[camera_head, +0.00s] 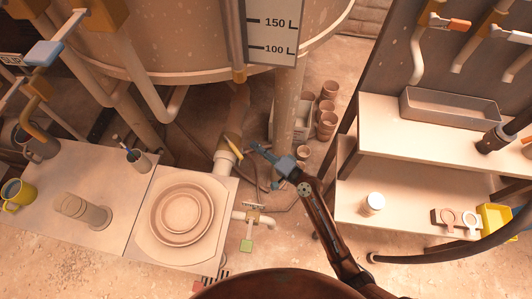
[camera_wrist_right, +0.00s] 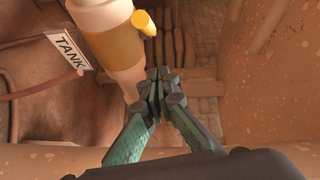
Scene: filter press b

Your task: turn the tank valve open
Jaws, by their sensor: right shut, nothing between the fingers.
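The tank valve shows in the head view as a pale pipe with a yellow handle (camera_head: 233,145), below the big tank (camera_head: 180,45). In the right wrist view a white pipe with a wide gold band (camera_wrist_right: 115,48) carries the yellow handle (camera_wrist_right: 144,23), with a "TANK" label (camera_wrist_right: 67,51) beside it. My right gripper (camera_head: 256,146) is just right of the handle in the head view. In the wrist view its fingertips (camera_wrist_right: 161,74) are together and empty, below the handle in the picture and apart from it. My left gripper is not in view.
A tank leg (camera_head: 287,105) and stacked pots (camera_head: 327,122) stand behind my gripper. A shelf (camera_head: 400,215) is at right.

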